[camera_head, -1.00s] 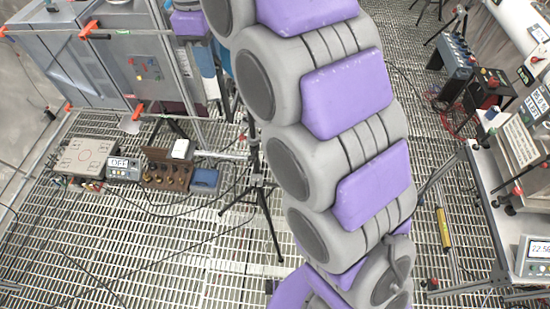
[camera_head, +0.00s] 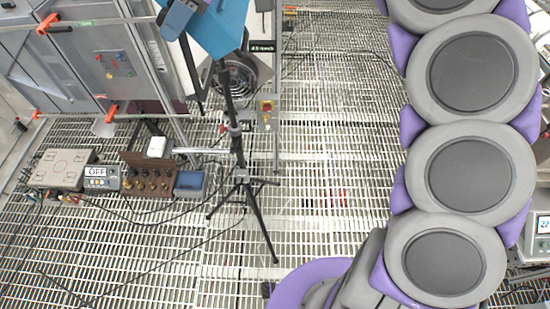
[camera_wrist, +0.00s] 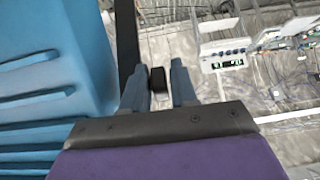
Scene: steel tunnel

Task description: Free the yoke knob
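In the wrist view, my gripper (camera_wrist: 160,86) has two grey-blue fingers standing apart. A small black block or knob (camera_wrist: 158,79) shows between them, beyond or level with the tips. It may be the yoke knob; I cannot tell whether the fingers touch it. A big blue ribbed housing (camera_wrist: 50,75) fills the left, with a black upright bar (camera_wrist: 126,38) beside it. In the head view, a blue box (camera_head: 218,28) tops a black tripod (camera_head: 240,172).
A grey cabinet (camera_head: 85,65) stands at upper left. A flat grey box (camera_head: 62,167), an OFF display unit (camera_head: 101,177) and a brown knob box (camera_head: 148,180) sit on the grated floor, with loose cables around. The grating (camera_head: 325,180) between tripod and arm is mostly clear.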

